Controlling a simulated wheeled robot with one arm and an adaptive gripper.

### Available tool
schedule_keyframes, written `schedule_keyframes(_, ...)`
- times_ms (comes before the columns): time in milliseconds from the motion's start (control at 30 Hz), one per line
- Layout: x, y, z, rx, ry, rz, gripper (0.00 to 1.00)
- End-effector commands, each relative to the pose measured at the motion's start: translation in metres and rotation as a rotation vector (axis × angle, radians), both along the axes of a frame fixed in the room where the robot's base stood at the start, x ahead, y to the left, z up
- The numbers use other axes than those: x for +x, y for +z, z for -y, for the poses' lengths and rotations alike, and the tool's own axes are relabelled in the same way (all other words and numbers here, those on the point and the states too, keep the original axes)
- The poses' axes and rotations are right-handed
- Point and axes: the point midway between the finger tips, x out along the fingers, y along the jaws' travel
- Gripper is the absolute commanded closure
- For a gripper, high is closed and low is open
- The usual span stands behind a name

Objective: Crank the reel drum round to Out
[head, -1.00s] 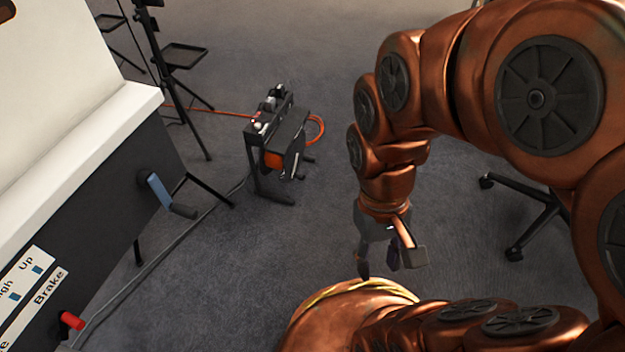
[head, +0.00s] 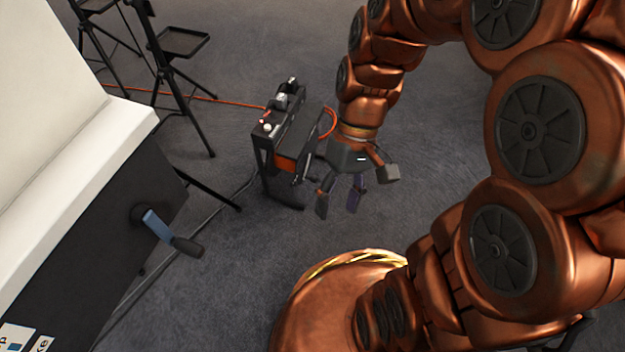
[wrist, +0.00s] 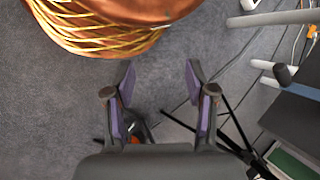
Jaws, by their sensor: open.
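The reel (head: 290,135) is a low black stand on the grey floor, with orange cable on its drum (head: 284,163). Pale knobs and a small white part sit on its top. I cannot read any Out mark, and the drum's right side is mostly hidden. My gripper (head: 338,203) hangs fingers down, just right of and in front of the reel. The wrist view shows its two purple-lined fingers (wrist: 160,78) spread apart with nothing held. A dark part with a bit of orange (wrist: 136,138) shows low between them, partly covered by the gripper.
A white-topped unit (head: 95,130) stands at left, with a blue-armed crank (head: 157,226) on its dark side. Black tripod stands (head: 185,95) are behind it. An orange cable (head: 190,98) runs to the reel. Open carpet lies in front of the reel.

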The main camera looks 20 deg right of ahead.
Motion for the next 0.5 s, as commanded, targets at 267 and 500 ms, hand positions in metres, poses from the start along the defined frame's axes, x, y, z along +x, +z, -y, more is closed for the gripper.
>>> schedule_keyframes(267,0.059,-0.032,-0.021,0.226,0.035,-0.005,0.44)
schedule_keyframes(500,0.111,-0.062,-0.032,0.417,0.043,0.034,0.44)
